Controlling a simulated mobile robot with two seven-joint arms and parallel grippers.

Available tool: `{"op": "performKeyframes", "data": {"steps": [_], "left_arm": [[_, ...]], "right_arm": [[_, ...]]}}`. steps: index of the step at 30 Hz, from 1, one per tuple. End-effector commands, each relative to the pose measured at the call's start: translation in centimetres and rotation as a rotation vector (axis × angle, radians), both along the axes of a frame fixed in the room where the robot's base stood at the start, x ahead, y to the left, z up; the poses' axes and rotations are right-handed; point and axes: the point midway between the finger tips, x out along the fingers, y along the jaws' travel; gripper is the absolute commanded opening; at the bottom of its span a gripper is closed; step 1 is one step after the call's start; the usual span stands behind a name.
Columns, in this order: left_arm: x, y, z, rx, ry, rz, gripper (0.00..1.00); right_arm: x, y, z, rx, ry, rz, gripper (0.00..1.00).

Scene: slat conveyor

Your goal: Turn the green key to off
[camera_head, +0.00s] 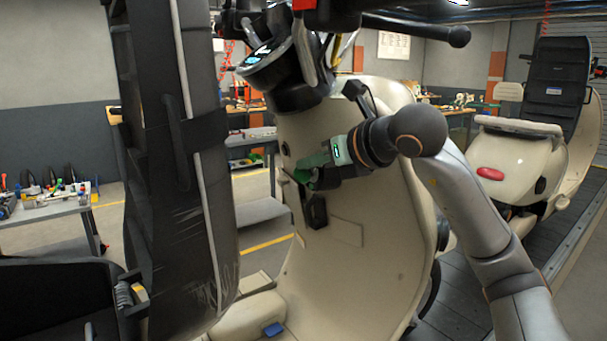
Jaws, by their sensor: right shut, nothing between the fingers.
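A cream scooter (370,240) stands in front of me, its inner front panel facing me. A small green part (303,176), which looks like the green key, shows at the upper left of this panel. My right gripper (308,182) reaches in from the right and is at the green part. Its fingers are shut with nothing between them. The gripper hides much of the key and the lock around it, so I cannot tell the key's angle or whether they touch. My left gripper is not in view.
A tall dark padded seat back (185,150) blocks much of the left side. The handlebar and round dashboard (275,70) hang above my gripper. A second cream scooter (515,160) stands on the conveyor at right. A grey tool table (45,210) is at far left.

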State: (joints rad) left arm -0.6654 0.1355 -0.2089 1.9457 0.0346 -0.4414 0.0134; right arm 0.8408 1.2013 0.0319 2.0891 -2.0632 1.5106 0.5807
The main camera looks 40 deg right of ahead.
Motion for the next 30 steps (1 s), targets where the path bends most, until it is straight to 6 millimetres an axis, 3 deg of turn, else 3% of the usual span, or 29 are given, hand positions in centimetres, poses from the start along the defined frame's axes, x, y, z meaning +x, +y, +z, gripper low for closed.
{"op": "performKeyframes", "data": {"steps": [30], "left_arm": [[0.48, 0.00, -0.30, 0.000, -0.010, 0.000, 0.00]], "right_arm": [[0.32, 0.06, -1.00, 0.001, 0.007, 0.001, 0.00]]}}
